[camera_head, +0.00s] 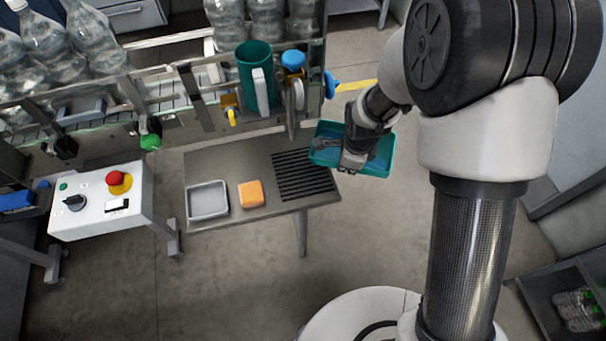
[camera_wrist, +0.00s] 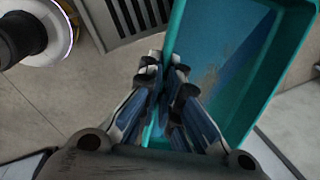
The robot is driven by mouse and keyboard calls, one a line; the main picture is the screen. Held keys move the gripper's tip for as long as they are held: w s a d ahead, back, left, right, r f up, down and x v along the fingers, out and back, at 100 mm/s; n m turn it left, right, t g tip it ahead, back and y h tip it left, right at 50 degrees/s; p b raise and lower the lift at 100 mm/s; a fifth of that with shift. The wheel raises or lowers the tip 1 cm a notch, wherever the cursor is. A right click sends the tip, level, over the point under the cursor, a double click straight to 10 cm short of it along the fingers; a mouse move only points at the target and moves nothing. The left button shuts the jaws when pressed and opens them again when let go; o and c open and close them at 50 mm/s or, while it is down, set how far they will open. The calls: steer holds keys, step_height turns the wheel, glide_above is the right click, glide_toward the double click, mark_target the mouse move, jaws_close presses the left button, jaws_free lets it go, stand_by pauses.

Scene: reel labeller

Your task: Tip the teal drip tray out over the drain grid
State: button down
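The teal drip tray (camera_head: 376,163) is held up in my gripper (camera_head: 352,160), just right of the drain grid (camera_head: 302,174). The drain grid is a dark slotted panel at the right end of the grey table. In the wrist view my gripper (camera_wrist: 172,88) is shut on the near wall of the tray (camera_wrist: 278,62). The tray's blue inner floor shows with a brownish smear on it. The tray looks roughly level, with its left edge close to the grid. Part of the grid (camera_wrist: 135,18) shows at the top of the wrist view.
On the table (camera_head: 225,165) stand a grey shallow tray (camera_head: 207,200) and an orange block (camera_head: 251,194). A bottle conveyor with a teal cylinder (camera_head: 255,75) and blue knobs runs behind. A control box (camera_head: 97,203) with a red button stands left. Floor is clear in front.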

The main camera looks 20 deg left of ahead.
steer(key=b, duration=0.3)
steer(key=shift+a+f+t, duration=0.1)
steer(key=shift+f+t, duration=0.2)
steer(key=shift+t, duration=0.1)
steer(key=shift+s+r+b, duration=0.1)
steer(key=shift+r+b, duration=0.15)
steer(key=shift+b, duration=0.75)
steer(key=shift+r+h, duration=0.25)
steer(key=shift+h, duration=0.05)
steer(key=shift+t, duration=0.3)
steer(key=b, duration=0.3)
steer(key=shift+w+f, duration=0.2)
steer(key=shift+f, duration=0.2)
steer(key=b, duration=0.2)
steer(key=shift+t+b, duration=0.3)
steer(key=shift+b, duration=0.05)
steer(key=b, duration=0.2)
steer(key=shift+s+r+b, duration=0.15)
steer(key=shift+b, duration=0.15)
steer(key=shift+r+t, duration=0.3)
steer(key=shift+r, duration=0.05)
